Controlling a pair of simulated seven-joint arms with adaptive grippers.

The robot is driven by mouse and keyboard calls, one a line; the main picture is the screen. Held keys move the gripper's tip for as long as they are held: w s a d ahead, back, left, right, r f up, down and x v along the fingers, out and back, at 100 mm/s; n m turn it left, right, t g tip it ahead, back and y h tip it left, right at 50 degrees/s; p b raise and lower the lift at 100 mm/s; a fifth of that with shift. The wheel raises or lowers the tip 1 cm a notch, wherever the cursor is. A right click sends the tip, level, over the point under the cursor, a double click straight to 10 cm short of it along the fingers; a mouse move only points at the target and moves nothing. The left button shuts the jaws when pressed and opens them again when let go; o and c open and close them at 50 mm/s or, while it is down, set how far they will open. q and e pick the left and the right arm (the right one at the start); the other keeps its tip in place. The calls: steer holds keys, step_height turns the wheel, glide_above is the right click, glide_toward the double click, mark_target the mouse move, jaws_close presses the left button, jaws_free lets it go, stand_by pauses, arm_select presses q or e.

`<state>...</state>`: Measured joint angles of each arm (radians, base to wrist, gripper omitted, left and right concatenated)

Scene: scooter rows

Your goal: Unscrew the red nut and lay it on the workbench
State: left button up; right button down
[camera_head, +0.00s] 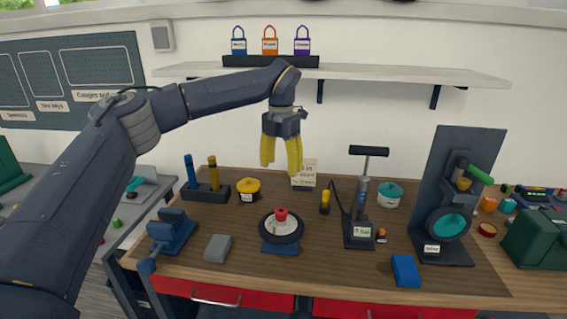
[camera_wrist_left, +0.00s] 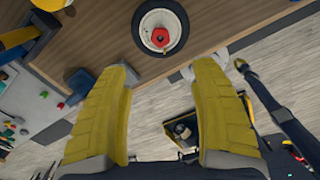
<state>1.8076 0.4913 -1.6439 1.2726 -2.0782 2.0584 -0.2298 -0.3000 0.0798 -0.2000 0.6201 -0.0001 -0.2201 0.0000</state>
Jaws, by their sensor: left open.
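The red nut (camera_head: 281,214) sits on top of a small black-tyred wheel (camera_head: 266,233) with a white hub, which rests on a blue stand on the workbench (camera_head: 330,265). The nut also shows near the top of the left wrist view (camera_wrist_left: 160,37), on the white hub of the wheel (camera_wrist_left: 180,22). My left gripper (camera_head: 281,167), with yellow fingers, hangs above the bench behind the wheel, fingers pointing down.
A blue vise (camera_head: 172,232) and a grey block (camera_head: 218,248) stand left of the wheel. A pump (camera_head: 360,215), a yellow-handled tool (camera_head: 325,200) and a blue block (camera_head: 405,270) are to its right. Bare wood lies in front of the wheel.

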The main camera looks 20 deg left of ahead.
mark_target(281, 212)
arm_select(q)
step_height(281, 212, down, 17)
steer(key=shift+r, duration=0.1)
stand_by(0.6)
jaws_close()
stand_by(0.6)
